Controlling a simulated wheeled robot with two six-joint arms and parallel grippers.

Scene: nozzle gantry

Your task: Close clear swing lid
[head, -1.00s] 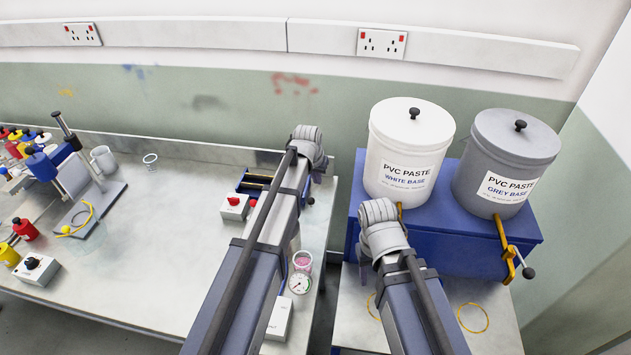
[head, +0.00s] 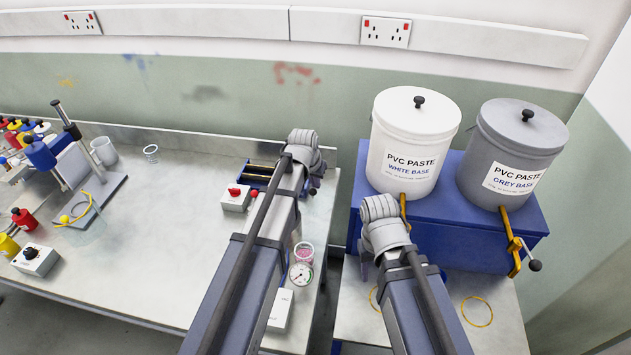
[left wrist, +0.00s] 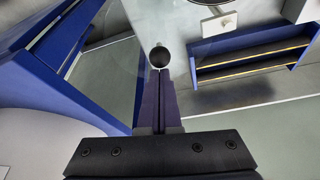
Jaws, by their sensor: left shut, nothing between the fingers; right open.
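My left gripper (left wrist: 157,72) is shut with nothing between its fingers in the left wrist view. A round black knob (left wrist: 160,57) shows right at its fingertips; I cannot tell whether they touch. A clear see-through panel (left wrist: 178,42), which looks like the swing lid, spreads around the knob, and its edges are faint. A blue frame (left wrist: 62,90) stands left of the fingers. In the head view my left arm hides the fingertips and any lid near them. My right arm shows there, but its gripper is hidden.
A blue rack with yellow strips (left wrist: 250,62) lies right of the fingers. In the head view a white tub (head: 412,140) and a grey tub (head: 512,150) stand on a blue stand (head: 450,235). A gauge (head: 301,274) is beside my left arm.

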